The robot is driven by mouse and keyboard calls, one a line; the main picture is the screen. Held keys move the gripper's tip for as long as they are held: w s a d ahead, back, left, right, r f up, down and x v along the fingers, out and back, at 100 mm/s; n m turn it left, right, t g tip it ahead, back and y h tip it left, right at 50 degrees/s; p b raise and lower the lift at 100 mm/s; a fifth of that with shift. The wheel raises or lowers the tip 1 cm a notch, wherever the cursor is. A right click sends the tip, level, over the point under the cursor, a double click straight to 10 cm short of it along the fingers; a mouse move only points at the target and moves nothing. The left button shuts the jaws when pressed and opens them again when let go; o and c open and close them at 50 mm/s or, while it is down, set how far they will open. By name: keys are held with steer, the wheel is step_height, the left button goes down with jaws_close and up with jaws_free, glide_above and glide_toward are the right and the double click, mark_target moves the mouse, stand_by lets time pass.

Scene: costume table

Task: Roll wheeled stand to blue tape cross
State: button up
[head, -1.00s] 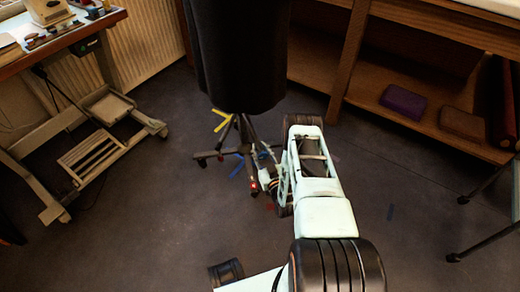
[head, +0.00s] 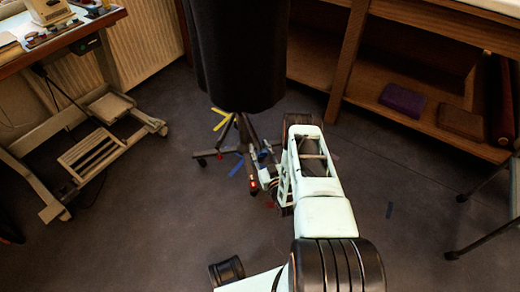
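The wheeled stand is a black dress form (head: 238,55) on a dark base with splayed legs and casters (head: 203,155). It stands upright on the grey floor, left of my arm. Blue tape (head: 236,168) shows on the floor among the stand's legs, partly hidden by them. Yellow tape (head: 221,121) lies behind the base. My gripper (head: 262,172) is low beside the stand's base, at its right side. Its fingers are mostly hidden by my arm and the legs, so I cannot tell whether they touch or hold the stand.
A wheeled table frame (head: 90,150) stands at the left under a cluttered tabletop. A wooden shelf unit (head: 420,125) with purple and brown boxes is at the back right. Dark metal legs (head: 480,240) stand at the right edge.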

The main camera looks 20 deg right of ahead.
step_height(320, 180, up, 10)
steer(key=shift+f, duration=0.1)
stand_by(0.4)
stand_by(0.5)
